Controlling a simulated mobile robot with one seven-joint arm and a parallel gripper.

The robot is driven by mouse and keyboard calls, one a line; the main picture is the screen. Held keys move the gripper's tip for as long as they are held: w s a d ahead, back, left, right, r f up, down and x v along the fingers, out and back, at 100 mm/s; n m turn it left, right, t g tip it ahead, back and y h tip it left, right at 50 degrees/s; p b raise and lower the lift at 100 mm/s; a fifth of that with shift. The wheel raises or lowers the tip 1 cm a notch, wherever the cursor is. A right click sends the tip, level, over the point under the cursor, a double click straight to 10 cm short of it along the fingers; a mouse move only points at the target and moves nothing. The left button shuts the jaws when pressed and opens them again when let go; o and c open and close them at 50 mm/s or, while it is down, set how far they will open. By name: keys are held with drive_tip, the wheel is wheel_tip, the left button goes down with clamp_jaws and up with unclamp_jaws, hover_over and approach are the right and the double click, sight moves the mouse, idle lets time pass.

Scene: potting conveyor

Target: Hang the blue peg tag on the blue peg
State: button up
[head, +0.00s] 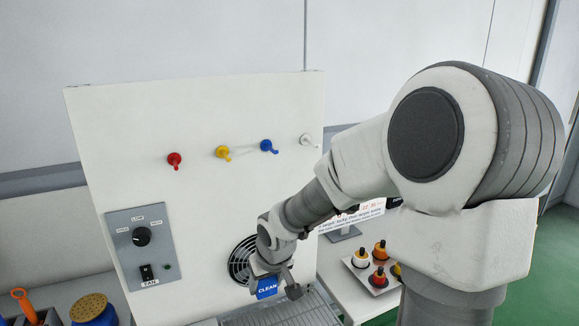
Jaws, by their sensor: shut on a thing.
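The blue peg (268,146) sticks out of the upper part of the white upright panel, between the yellow peg and a white peg. My gripper (270,283) is low in front of the panel, well below the blue peg. It is shut on a blue tag (267,288) with the word CLEAN on it. The tag hangs apart from the peg. Its upper part and any hole are hidden by the gripper.
The white panel (120,150) also bears a red peg (174,160), a yellow peg (222,152), a white peg (308,140), a grey fan control plate (140,225) and a round black vent (238,262). Small bottles on a tray (361,273) stand right. A blue pot (92,310) is lower left.

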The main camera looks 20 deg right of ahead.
sight(277, 151)
drive_tip(key=d+r+n+y+p, duration=0.1)
drive_tip(key=d+r+n+p, duration=0.15)
drive_tip(key=r+p, duration=0.7)
drive_tip(key=d+r+n+p, duration=0.1)
drive_tip(key=d+r+p, duration=0.2)
drive_tip(key=r, duration=1.3)
drive_tip(key=shift+m, duration=0.25)
drive_tip(key=shift+w+d+f+b, duration=0.15)
drive_tip(key=shift+w+b, duration=0.9)
drive_tip(key=shift+w, duration=0.9)
drive_tip(key=shift+w+f+b, duration=0.1)
drive_tip(key=shift+w+b, duration=0.9)
drive_tip(key=shift+w, duration=1.25)
clamp_jaws()
drive_tip(key=shift+w+f, duration=0.2)
drive_tip(key=shift+w, duration=0.25)
drive_tip(key=shift+w+f, duration=0.1)
drive_tip(key=shift+f, duration=0.1)
drive_tip(key=shift+f, duration=0.15)
